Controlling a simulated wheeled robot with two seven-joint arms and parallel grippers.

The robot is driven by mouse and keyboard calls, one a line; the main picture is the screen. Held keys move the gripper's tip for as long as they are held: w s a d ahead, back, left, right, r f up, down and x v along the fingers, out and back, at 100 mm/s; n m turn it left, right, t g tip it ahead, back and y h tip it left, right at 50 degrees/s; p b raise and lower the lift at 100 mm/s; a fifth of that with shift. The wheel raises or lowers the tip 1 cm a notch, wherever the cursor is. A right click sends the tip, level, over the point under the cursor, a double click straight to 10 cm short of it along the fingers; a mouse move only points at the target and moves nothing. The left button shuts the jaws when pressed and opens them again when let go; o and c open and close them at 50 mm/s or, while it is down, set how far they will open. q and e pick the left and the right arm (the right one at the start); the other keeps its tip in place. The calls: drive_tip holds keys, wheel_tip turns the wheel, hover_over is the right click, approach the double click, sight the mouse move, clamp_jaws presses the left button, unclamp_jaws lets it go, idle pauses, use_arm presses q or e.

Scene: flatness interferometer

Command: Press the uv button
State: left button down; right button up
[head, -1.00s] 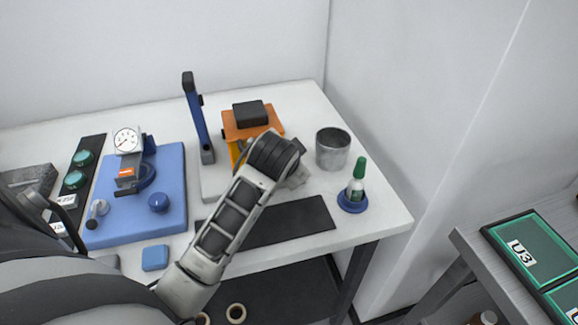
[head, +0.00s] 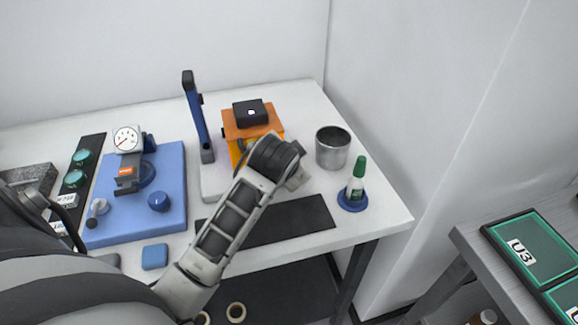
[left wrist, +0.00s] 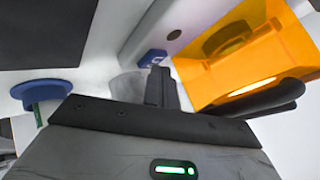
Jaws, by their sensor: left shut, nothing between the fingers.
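The uv station has a pale base (head: 213,186), an orange shield box (head: 265,130) and a black lamp head (head: 249,113) with a lit spot on top. In the left wrist view the orange shield (left wrist: 245,55) is at right, with a bright yellow strip glowing inside. A small blue button (left wrist: 152,57) sits on the pale base beside it; in the head view my arm hides it. My left gripper (left wrist: 160,75) is shut and empty, its tips close to the button; I cannot tell whether they touch. My right gripper is not in view.
A metal cup (head: 333,148) stands right of the station. A dark mat (head: 300,222) lies in front. A blue plate (head: 178,195) with a dial gauge (head: 127,139) is at left.

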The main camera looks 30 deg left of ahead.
use_arm(q)
drive_tip(key=shift+f, duration=0.15)
idle(0.3)
drive_tip(key=shift+r+p, duration=0.4)
drive_tip(key=shift+r, duration=0.5)
drive_tip(key=shift+r, duration=2.55)
drive_tip(key=shift+f, duration=0.1)
